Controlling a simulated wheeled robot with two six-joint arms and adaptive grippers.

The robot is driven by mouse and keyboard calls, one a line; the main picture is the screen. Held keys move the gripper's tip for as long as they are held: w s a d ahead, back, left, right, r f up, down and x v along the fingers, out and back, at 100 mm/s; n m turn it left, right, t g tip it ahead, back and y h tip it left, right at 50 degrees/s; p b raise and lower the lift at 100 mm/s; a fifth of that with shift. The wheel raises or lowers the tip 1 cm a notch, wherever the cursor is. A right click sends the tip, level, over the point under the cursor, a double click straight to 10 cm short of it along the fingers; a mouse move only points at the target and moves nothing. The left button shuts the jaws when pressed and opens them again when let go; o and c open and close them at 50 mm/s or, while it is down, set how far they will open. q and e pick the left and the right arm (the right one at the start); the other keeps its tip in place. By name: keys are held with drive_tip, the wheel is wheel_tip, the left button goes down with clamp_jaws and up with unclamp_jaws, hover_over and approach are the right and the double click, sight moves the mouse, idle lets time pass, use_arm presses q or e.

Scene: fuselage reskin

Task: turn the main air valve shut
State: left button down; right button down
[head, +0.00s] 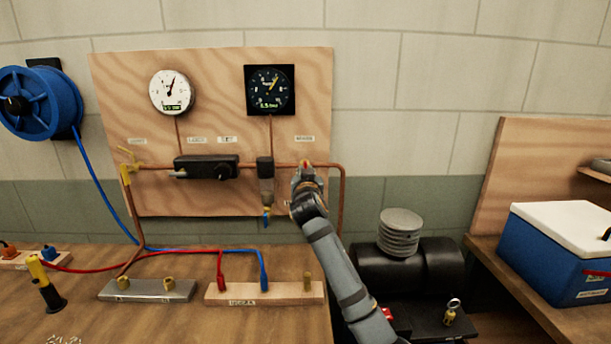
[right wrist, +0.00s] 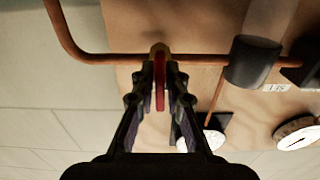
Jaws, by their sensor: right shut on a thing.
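The main air valve is on the copper pipe at the right of the wooden panel. In the right wrist view its brass body (right wrist: 158,50) sits on the pipe, and its red handle (right wrist: 160,88) points toward my gripper. My right gripper (right wrist: 161,76) is shut on the red handle, one finger on each side. In the head view the gripper (head: 306,176) covers most of the valve, with only a bit of red (head: 305,163) showing. My left gripper is in neither view.
The copper pipe (head: 342,205) bends down right of the valve. A dark filter bowl unit (head: 265,168) hangs just left of it. Two gauges, white (head: 172,92) and black (head: 270,90), are above. A black compressor (head: 440,268) stands below right. A yellow valve (head: 128,158) is far left.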

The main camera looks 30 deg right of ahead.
drive_tip(key=shift+f, duration=0.3)
drive_tip(key=c, duration=1.7)
unclamp_jaws()
drive_tip(key=shift+c, duration=0.2)
drive_tip(key=o, duration=0.3)
drive_tip(key=shift+r, duration=0.2)
drive_tip(key=shift+s+a, duration=0.1)
drive_tip(key=v, duration=1.2)
